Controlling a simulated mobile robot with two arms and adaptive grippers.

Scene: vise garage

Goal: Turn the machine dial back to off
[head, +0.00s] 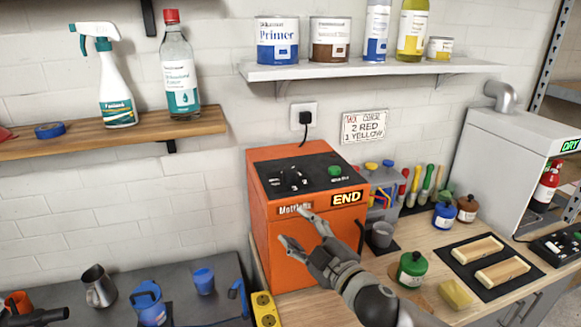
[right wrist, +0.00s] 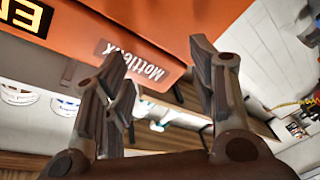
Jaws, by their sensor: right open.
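The orange machine (head: 277,232) stands on the wooden counter, with a black top panel. The black dial (head: 292,178) sits on that panel, left of a green button (head: 335,170); its exact setting is too small to read. A lit display (head: 347,198) on the front reads END. My right gripper (head: 295,226) is open and empty in front of the machine's front face, below the dial. In the right wrist view the open fingers (right wrist: 162,75) show before the orange front (right wrist: 150,25) and its name label; the dial is out of that view.
A shelf (head: 370,69) with cans hangs above.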

